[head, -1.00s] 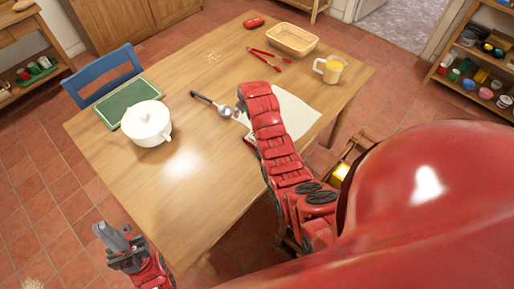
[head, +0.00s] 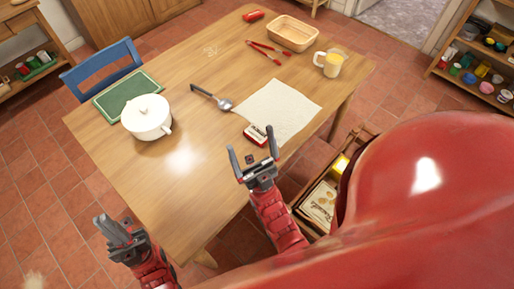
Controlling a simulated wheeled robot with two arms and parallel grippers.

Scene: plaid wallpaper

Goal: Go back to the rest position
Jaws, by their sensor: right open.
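My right gripper (head: 253,160) is over the near right edge of the table (head: 205,180). Its two fingers are spread wide and nothing is between them. A small red and white box (head: 256,134) lies on the table just beyond its fingertips. My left gripper (head: 113,230) is at the lower left, beside the table's near left edge. Its fingers look close together from this angle, and I cannot tell whether they are shut. I see nothing held in it.
A wooden crate (head: 308,197) is by the right edge.

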